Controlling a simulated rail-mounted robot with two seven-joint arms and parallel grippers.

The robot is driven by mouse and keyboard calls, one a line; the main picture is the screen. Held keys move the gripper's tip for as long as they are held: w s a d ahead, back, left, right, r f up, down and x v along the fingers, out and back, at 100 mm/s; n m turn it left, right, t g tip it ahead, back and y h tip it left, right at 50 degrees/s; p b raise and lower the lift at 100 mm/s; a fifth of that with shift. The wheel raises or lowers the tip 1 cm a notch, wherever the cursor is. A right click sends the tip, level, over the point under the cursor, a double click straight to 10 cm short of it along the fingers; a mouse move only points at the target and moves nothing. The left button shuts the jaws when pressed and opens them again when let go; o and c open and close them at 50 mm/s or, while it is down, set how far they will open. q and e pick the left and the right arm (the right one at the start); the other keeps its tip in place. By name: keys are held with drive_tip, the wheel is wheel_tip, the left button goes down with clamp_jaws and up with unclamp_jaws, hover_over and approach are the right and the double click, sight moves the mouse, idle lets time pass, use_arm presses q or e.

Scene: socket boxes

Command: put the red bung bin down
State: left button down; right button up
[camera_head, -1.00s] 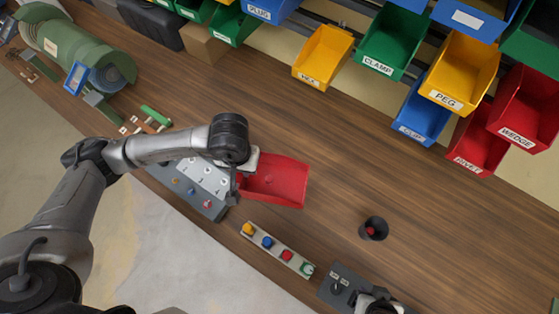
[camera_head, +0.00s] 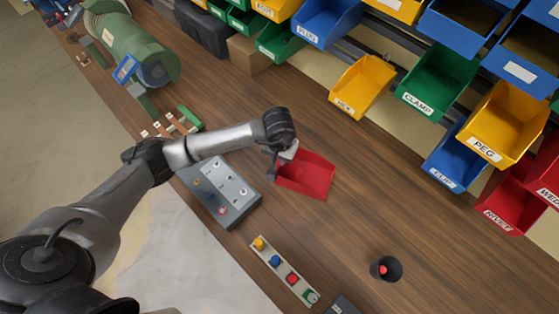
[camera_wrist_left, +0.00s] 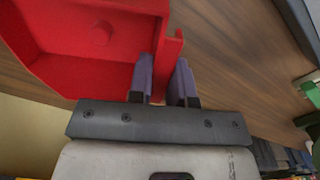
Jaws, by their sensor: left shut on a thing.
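The red bin (camera_head: 307,176) is an open tray in the middle of the head view, over the wooden bench, right of a grey panel. My left gripper (camera_head: 284,155) is at the bin's upper left side. In the left wrist view, its two dark fingers (camera_wrist_left: 164,82) stand on either side of the edge of the red bin (camera_wrist_left: 85,45), shut on it. I cannot tell whether the bin's underside touches the bench. No label on this bin is visible. My right gripper is not in view.
The grey panel (camera_head: 221,190) is left of the bin. A strip of coloured buttons (camera_head: 284,270) and a dark cup (camera_head: 386,269) are nearer the front. Labelled bins, including a yellow one (camera_head: 363,87), hang along the back. The bench right of the red bin is clear.

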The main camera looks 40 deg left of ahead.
use_arm(q)
wheel_tip(320, 180, down, 4)
drive_tip(key=shift+s+d+r, duration=0.1)
drive_tip(key=shift+r, duration=0.15)
drive_tip(key=shift+f, duration=0.15)
drive_tip(key=c, duration=1.1)
unclamp_jaws()
drive_tip(key=shift+o, duration=0.2)
